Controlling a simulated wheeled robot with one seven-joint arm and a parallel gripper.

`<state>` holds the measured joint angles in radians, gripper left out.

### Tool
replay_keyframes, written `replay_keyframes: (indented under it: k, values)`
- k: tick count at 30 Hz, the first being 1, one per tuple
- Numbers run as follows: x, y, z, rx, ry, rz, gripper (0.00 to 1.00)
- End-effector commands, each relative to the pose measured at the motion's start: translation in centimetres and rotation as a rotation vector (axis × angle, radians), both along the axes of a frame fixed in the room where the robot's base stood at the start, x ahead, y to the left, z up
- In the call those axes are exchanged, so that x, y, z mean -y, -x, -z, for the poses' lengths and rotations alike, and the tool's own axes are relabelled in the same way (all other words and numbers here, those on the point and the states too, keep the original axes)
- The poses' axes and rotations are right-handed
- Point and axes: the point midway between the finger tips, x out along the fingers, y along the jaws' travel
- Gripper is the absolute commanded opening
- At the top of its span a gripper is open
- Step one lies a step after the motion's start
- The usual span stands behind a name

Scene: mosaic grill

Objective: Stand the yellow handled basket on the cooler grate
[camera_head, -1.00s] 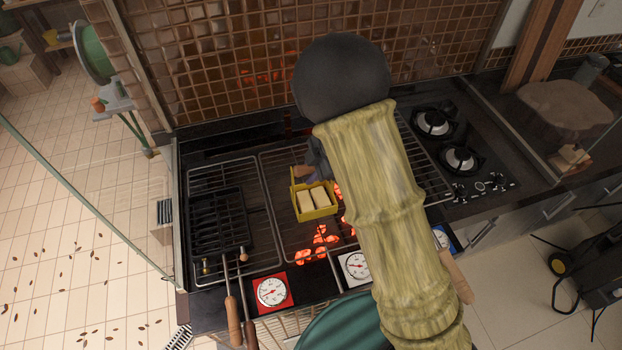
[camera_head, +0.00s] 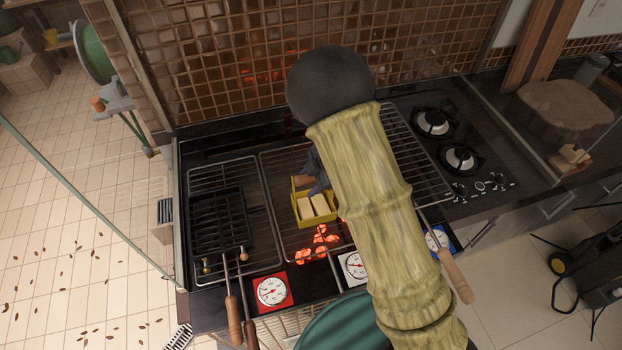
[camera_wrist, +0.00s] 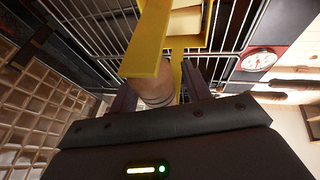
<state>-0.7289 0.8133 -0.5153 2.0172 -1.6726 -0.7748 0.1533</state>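The yellow basket (camera_head: 317,219) holds two pale blocks and is over the middle grate (camera_head: 285,215), with glowing coals below and in front. I cannot tell whether it touches the bars. Its wooden handle (camera_head: 302,181) shows at its back left, and in the wrist view (camera_wrist: 155,91) it lies between my fingers. My gripper (camera_wrist: 158,90) appears closed around it; in the head view my gripper (camera_head: 317,176) is partly hidden by my arm. A left grate (camera_head: 262,190) and a right grate (camera_head: 427,165) flank the middle one. Which grate is cooler I cannot read.
Dials on red (camera_head: 272,291), white (camera_head: 352,268) and blue (camera_head: 438,238) cards line the front. Gas burners (camera_head: 460,160) stand right. A tiled wall (camera_head: 240,60) rises behind.

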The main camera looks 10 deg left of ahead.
Motion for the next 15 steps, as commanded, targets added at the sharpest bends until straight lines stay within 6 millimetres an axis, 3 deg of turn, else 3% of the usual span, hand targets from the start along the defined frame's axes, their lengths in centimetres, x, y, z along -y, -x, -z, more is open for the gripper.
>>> replay_keyframes:
  k: [8, 15]
  values:
    - [0.0, 0.0, -0.3, 0.001, 0.0, 0.0, 0.48]
    - [1.1, 0.1, -2.5, 0.002, -0.004, 0.001, 0.48]
